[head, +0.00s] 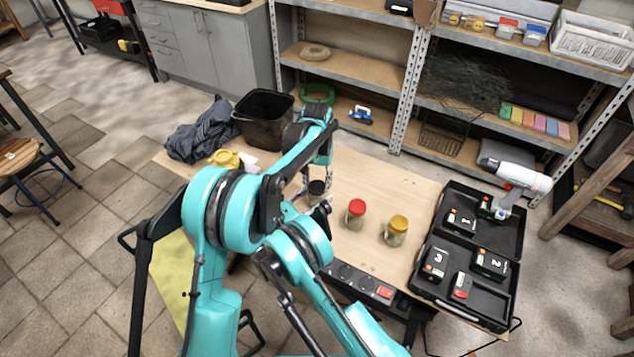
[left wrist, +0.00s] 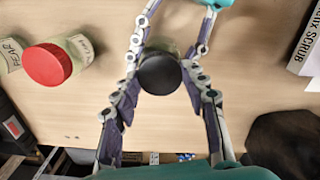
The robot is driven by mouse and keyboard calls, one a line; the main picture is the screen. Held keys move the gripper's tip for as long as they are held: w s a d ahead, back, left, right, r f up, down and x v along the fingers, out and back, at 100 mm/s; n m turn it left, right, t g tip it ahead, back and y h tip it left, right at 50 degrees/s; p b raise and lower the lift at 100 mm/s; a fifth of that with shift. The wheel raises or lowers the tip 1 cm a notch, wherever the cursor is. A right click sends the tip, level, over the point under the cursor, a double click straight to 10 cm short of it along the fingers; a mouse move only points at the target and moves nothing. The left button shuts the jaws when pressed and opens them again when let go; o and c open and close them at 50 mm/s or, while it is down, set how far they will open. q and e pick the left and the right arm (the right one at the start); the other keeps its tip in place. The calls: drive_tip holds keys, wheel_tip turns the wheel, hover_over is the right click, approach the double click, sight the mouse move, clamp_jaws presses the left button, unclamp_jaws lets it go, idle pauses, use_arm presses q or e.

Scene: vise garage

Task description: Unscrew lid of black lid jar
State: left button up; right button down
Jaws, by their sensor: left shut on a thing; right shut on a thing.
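The black lid jar (head: 316,188) stands on the wooden table, left of the red lid jar (head: 355,212) and the yellow lid jar (head: 396,229). In the left wrist view its round black lid (left wrist: 160,74) faces the camera and hides most of the glass. My left gripper (left wrist: 160,82) reaches from the bottom of that view, its fingers closed on both sides of the jar at the lid. My right gripper (left wrist: 167,55) comes from the top, its fingers around the same jar; their exact contact is partly hidden. In the head view my arms hide much of both grippers.
An open black case (head: 468,252) with battery packs and a drill (head: 515,178) lies at the table's right. A power strip (head: 362,284) runs along the front edge. A white box (left wrist: 304,45) lies near the jar.

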use_arm(q)
drive_tip(key=n, duration=2.4)
drive_tip(key=shift+r, duration=0.15)
drive_tip(key=shift+r, duration=1)
